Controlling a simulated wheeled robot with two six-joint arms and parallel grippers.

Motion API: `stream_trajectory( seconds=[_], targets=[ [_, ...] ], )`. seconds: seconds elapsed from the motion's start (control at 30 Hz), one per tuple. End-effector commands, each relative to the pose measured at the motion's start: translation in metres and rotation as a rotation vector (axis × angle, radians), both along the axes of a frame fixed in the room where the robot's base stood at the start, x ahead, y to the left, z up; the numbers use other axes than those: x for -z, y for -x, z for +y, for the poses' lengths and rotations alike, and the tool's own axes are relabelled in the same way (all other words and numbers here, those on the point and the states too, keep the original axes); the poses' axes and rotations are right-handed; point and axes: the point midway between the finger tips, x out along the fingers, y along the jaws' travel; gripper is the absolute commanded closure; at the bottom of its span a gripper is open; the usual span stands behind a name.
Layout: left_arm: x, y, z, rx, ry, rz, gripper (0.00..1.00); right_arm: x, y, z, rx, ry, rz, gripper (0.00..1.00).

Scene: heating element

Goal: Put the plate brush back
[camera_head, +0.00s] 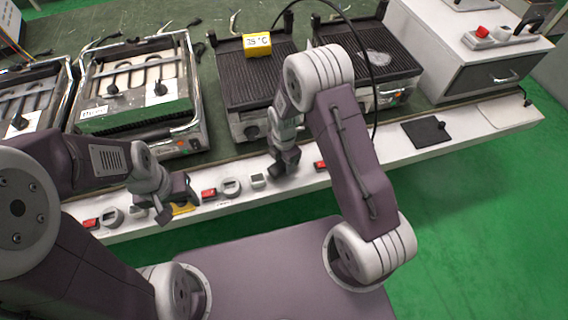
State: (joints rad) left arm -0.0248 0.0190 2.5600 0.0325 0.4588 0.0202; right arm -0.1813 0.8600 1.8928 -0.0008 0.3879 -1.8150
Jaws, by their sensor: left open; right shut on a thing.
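My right gripper (285,163) is over the white front ledge, in front of the ribbed hot plate with the yellow tag. It is shut on a small dark thing, mostly hidden by the fingers; I cannot tell whether it is the plate brush. My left gripper (178,200) is open above the ledge, farther left. A yellow piece (182,209) shows right by its fingers; I cannot tell whether they touch. I cannot clearly pick out the plate brush anywhere else.
Heating units (137,90) with chrome rails stand along the green bench at left. Two dark ribbed plates (250,85) stand in the middle, a yellow tag (257,44) on one. Small red (209,194) and white modules line the ledge. A dark square pad (426,131) lies at right.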

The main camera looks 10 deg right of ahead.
Motion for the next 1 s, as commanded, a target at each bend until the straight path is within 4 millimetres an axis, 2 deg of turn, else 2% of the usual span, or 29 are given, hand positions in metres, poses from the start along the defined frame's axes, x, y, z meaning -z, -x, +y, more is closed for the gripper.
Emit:
stream_trajectory(
  seconds=[0.17,0.2,0.27,0.3,0.57,0.67,1.0],
  targets=[
    [0.002,0.0,0.0,0.0,0.0,0.0,0.45,0.003,0.0,0.0,0.0,0.0,0.001,0.95],
    [0.002,0.0,0.0,0.0,0.0,0.0,0.45,0.004,0.0,0.0,0.0,0.0,0.001,0.54],
    [0.001,0.0,0.0,0.0,0.0,0.0,0.45,0.003,0.0,0.0,0.0,0.0,0.001,0.37],
    [0.001,0.0,0.0,0.0,0.0,0.0,0.45,0.003,0.0,0.0,0.0,0.0,0.001,0.35],
    [0.001,0.0,0.0,0.0,0.0,0.0,0.45,0.002,0.0,0.0,0.0,0.0,0.001,0.35],
    [-0.003,0.0,0.0,0.0,0.0,0.0,0.45,-0.007,0.0,0.0,0.0,0.0,-0.001,0.35],
    [-0.024,0.0,0.0,0.0,0.0,0.0,0.45,-0.092,-0.001,0.0,0.0,-0.001,-0.004,0.35]
  ],
)
